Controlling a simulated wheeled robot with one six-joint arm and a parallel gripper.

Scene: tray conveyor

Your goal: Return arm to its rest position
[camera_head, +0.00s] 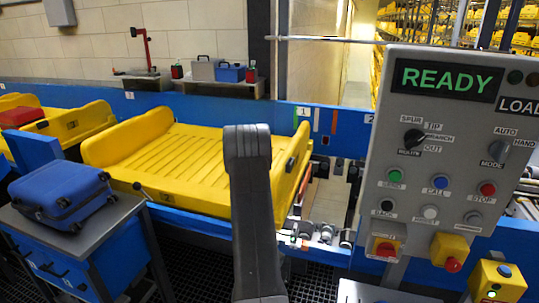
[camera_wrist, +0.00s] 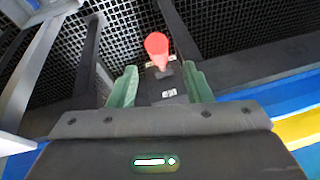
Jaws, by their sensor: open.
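My gripper (camera_wrist: 160,70) shows in the wrist view as two green fingers set well apart. It is open, and nothing is seen clamped between the fingers. A red, rounded object (camera_wrist: 157,45) shows beyond the gap; I cannot tell what it is or how far off it lies. In the head view my dark arm link rises in the middle, in front of the yellow tray (camera_head: 175,150). My gripper does not clearly show there.
A control panel (camera_head: 455,140) reading READY stands close on the right. A blue suitcase (camera_head: 62,192) lies on a side stand at left. Another yellow tray (camera_head: 75,122) holds a red case (camera_head: 20,116). Dark floor grating (camera_wrist: 120,40) shows in the wrist view.

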